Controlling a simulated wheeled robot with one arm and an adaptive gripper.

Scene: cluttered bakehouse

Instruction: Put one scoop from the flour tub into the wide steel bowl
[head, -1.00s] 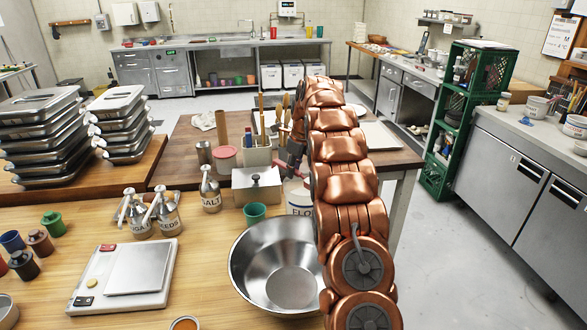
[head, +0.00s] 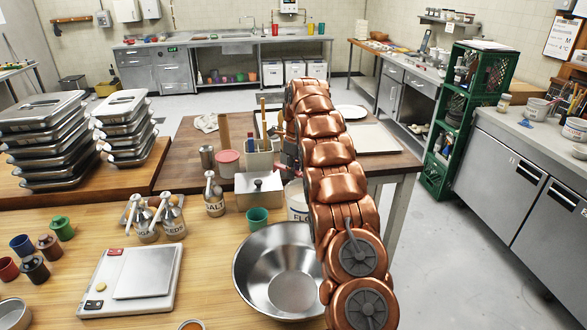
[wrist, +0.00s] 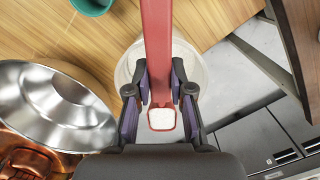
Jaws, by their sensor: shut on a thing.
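My gripper (wrist: 161,92) is shut on the red handle of a scoop (wrist: 157,40) in the wrist view. White stuff that looks like flour shows inside the red rim at the scoop's lower end. The pale flour tub (wrist: 196,68) lies beneath the scoop; I cannot tell whether the scoop's end is inside it or above it. The wide steel bowl (wrist: 50,105) is left of the tub.
Labelled shakers (head: 214,198) and a scale (head: 135,280) are to the left. A utensil holder (head: 259,160) stands further back. Floor is open to the right.

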